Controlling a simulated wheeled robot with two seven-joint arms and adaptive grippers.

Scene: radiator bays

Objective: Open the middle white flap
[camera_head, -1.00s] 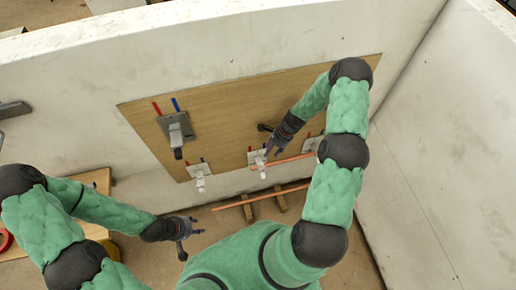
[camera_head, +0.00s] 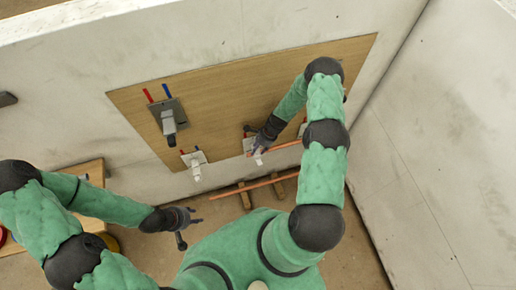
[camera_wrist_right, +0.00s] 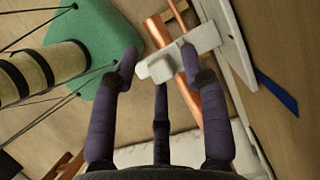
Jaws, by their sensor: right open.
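A wooden board (camera_head: 225,90) on the wall carries several plates with levers. The middle white flap (camera_head: 258,158) sits on a small plate low on the board, with my right gripper (camera_head: 261,147) right at it. In the right wrist view my right gripper (camera_wrist_right: 160,66) is open, its dark fingers spread around the white flap (camera_wrist_right: 158,68). One fingertip overlaps the flap's arm; whether it touches, I cannot tell. Another white flap (camera_head: 196,172) is to the left, and a third plate (camera_head: 302,129) is partly hidden by my right arm. My left gripper (camera_head: 188,224) appears open and empty, away from the board.
A larger grey lever (camera_head: 169,122) with red and blue pipes is at the board's upper left. A copper pipe (camera_head: 255,185) lies low by the wall on wooden blocks. Another copper pipe (camera_wrist_right: 210,110) passes behind the flap. A side wall (camera_head: 430,140) is at the right.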

